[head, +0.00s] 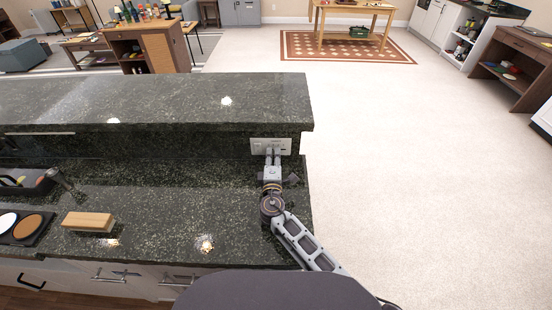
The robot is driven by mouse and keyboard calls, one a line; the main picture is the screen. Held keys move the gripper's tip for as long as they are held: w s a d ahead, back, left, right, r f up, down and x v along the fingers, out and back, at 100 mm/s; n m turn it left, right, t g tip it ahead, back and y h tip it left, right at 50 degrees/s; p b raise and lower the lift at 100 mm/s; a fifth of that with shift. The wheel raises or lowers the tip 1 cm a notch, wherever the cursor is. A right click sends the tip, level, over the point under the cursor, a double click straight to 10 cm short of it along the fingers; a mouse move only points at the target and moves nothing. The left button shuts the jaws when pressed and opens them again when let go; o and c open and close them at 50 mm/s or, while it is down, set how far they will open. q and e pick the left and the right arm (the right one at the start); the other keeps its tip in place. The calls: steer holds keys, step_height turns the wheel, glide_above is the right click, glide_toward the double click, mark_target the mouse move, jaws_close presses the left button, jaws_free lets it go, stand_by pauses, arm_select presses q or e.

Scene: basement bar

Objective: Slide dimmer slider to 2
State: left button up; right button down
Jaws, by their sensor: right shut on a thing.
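A light wall plate with the dimmer slider (283,146) is mounted on the dark granite riser at the right end of the counter. My right gripper (272,153) is up against the plate's left and middle part, with its fingers close together. It is shut on the small slider there, which the fingers mostly hide. The slider's setting and any number marks are too small to read. My left gripper is not in view.
The raised granite ledge (180,98) runs above the plate. Open floor (420,180) lies to the right.

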steer(key=shift+a+f, duration=0.1)
steer(key=shift+a, duration=0.2)
steer(key=c, duration=1.4)
jaws_free()
steer(key=shift+o, duration=0.2)
steer(key=shift+r, duration=0.2)
